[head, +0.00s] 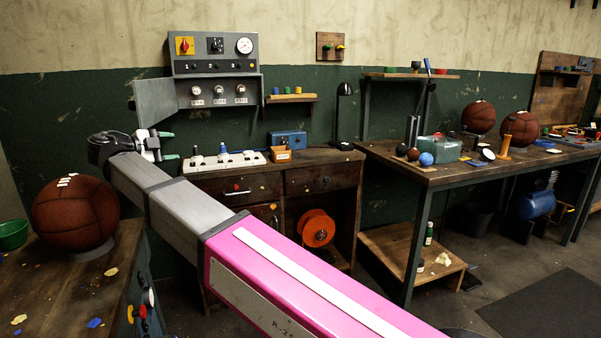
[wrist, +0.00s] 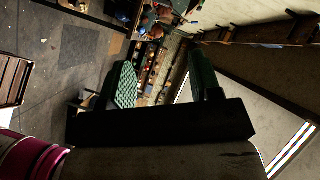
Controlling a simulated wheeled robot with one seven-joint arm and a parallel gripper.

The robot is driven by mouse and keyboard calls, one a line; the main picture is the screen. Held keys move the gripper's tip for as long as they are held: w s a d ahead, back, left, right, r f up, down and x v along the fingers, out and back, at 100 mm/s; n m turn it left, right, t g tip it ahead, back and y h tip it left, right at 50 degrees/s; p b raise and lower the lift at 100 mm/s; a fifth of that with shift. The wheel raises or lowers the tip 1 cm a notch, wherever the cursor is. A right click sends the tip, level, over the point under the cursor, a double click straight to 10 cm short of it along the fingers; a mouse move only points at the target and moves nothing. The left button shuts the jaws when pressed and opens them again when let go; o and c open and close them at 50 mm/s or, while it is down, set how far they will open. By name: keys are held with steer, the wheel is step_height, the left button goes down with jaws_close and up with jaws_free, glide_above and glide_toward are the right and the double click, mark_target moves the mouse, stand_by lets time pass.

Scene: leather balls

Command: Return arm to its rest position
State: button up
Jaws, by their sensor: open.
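My arm stretches from the lower right of the head view toward the upper left, with a pink section and a grey section. Nothing touches the fingers in either view.
A large leather ball (head: 75,213) rests on a ring on the left bench (head: 60,285). A workbench (head: 385,161) with more balls (head: 479,117) stands right. Floor at lower right is open.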

steer(key=w+d+f+n+g+y, duration=0.1)
steer(key=w+d+f+n+g, duration=0.2)
steer(key=d+f, duration=0.7)
steer(key=w+d+f+n+g+y, duration=0.15)
steer(key=w+d+f+n, duration=0.25)
steer(key=d+f, duration=0.6)
steer(key=w+d+f+n+g, duration=0.3)
steer(key=d+f+n, duration=0.1)
steer(key=d+f, duration=0.65)
steer(key=s+d+f+n+g+y, duration=0.2)
steer(key=s+d+f+n+y, duration=0.1)
steer(key=s+d+f, duration=0.4)
steer(key=s+d+f+n+g+y, duration=0.3)
steer(key=s+d+f+n, duration=0.3)
steer(key=d+f, duration=0.7)
steer(key=s+d+y, duration=0.1)
steer(key=d, duration=0.6)
steer(key=shift+s+f, duration=0.15)
steer(key=shift+f, duration=0.1)
